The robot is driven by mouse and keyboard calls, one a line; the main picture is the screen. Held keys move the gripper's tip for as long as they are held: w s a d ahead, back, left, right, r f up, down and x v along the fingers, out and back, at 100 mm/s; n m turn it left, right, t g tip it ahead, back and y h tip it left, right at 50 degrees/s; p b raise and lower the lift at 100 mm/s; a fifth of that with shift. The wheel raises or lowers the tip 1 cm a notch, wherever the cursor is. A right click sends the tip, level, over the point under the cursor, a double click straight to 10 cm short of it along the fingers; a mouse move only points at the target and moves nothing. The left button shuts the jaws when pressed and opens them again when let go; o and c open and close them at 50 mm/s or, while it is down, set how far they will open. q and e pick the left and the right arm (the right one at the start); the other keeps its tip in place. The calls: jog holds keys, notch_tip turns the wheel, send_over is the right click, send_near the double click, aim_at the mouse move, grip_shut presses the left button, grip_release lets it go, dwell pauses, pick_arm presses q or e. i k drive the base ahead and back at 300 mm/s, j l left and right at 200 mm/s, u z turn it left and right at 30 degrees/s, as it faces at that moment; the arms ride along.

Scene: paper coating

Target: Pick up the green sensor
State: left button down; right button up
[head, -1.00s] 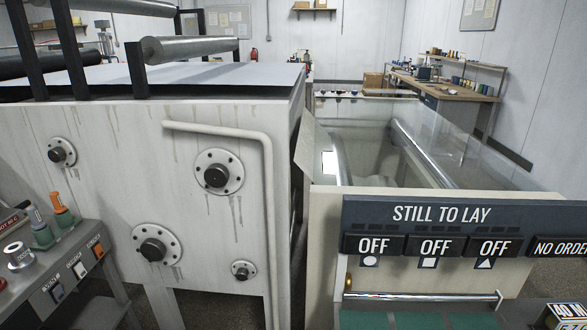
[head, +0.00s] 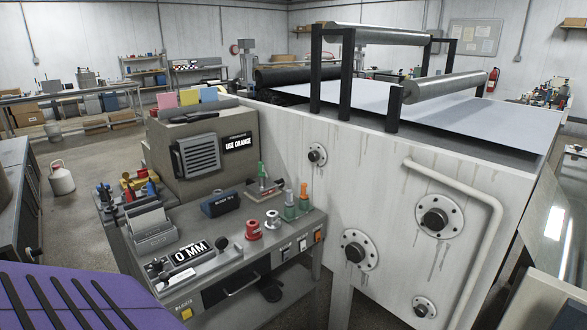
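No object is clearly recognisable as the green sensor at this size. Green-coloured candidates stand on the grey workbench (head: 222,240) left of the large coating machine. One is a small device with a green upper part (head: 263,175) at the back of the bench. Near the right end is a green bottle-like item with an orange top (head: 303,197), beside another green item with a paler top (head: 289,207). Neither of my grippers shows in the head view.
The large pale machine (head: 385,190) with rollers and paper fills the right. On the bench are a "0 MM" display (head: 190,252), a red spool (head: 252,230), a white spool (head: 272,220) and a dark blue box (head: 219,204). Open floor (head: 95,185) lies to the left.

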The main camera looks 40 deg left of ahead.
aim_at(262, 174)
jog(key=u, duration=1.6)
